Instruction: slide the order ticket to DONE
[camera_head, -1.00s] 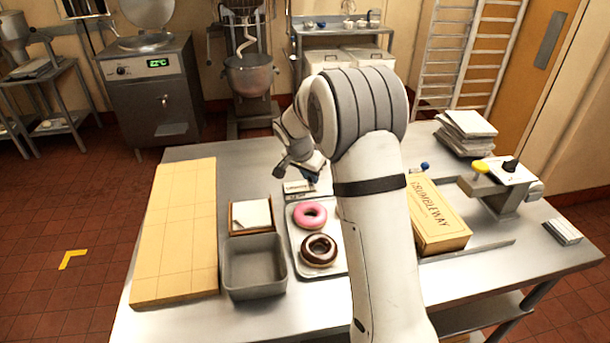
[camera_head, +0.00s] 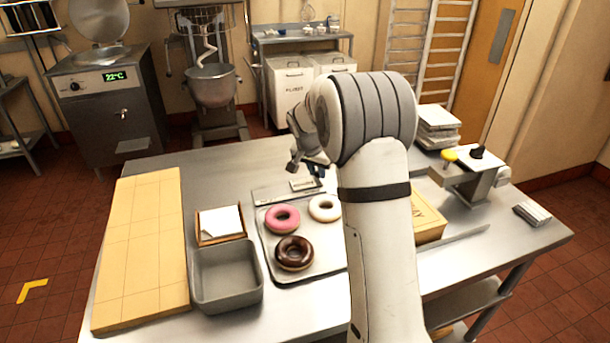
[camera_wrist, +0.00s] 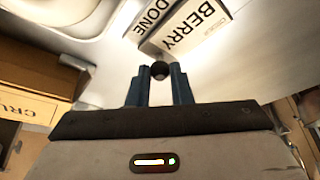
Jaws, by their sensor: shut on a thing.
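The order ticket (camera_wrist: 191,27) is a white card reading BERRY, at the top of the wrist view. It also shows small and pale in the head view (camera_head: 304,184), on a grey rail (camera_head: 268,194) behind the donut tray. A white DONE label (camera_wrist: 154,17) lies beside the ticket in the wrist view, with a narrow dark gap between their visible parts. My gripper (camera_wrist: 160,80) has its two blue fingers shut on a small dark round knob (camera_wrist: 160,69). How the knob joins the ticket is unclear. In the head view my gripper (camera_head: 318,171) is at the ticket's right, partly hidden by my arm.
The tray (camera_head: 286,277) in front of the rail holds pink (camera_head: 283,227), chocolate and white donuts. A cardboard box (camera_head: 428,224) stands right of my arm. A grey bin (camera_head: 226,304), a paper holder and a wooden board (camera_head: 140,250) are at left.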

